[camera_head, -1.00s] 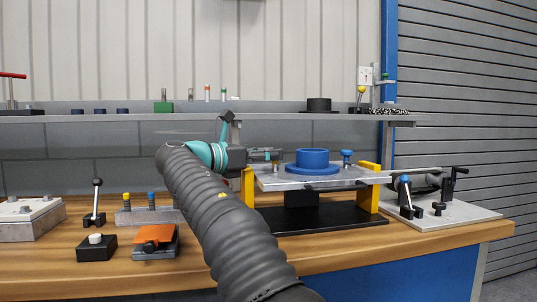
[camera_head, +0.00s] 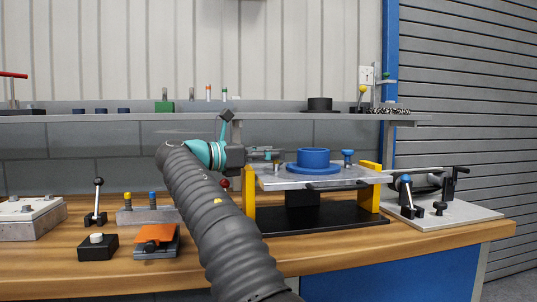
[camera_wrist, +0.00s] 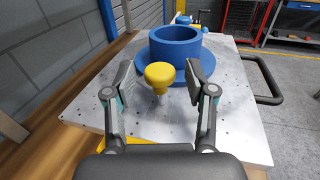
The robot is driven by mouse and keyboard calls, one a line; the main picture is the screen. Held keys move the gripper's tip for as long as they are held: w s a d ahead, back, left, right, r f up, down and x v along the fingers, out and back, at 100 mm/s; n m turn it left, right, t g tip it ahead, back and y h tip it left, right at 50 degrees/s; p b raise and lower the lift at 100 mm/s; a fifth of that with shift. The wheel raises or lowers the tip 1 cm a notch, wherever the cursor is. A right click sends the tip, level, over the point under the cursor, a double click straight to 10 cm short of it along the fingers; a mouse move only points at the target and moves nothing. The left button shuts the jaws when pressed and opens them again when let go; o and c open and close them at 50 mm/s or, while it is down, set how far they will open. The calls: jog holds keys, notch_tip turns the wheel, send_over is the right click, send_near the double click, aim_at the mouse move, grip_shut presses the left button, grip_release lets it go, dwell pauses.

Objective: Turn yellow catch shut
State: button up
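The yellow catch shows in the wrist view as a round yellow knob (camera_wrist: 160,75) on a short stem, standing on the metal plate (camera_wrist: 90,112). My gripper (camera_wrist: 161,82) is open, with one finger on each side of the knob and a gap on both sides. In the head view my gripper (camera_head: 268,153) reaches over the left end of the plate (camera_head: 325,179), and the catch is small there. A blue ring with a flange (camera_head: 313,157) sits on the plate, just beyond the knob. A blue knob (camera_head: 347,155) stands to its right.
Yellow supports (camera_head: 249,190) hold the plate above a black base (camera_head: 325,218). A shelf (camera_head: 200,116) runs behind my arm. A grey fixture with a lever (camera_head: 440,214) stands at right. A block with an orange flap (camera_head: 155,238) lies at left.

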jog(key=v, duration=0.7)
jog(key=shift+s+a, duration=0.15)
jog(key=shift+a, duration=0.1)
jog(key=shift+d, duration=0.15)
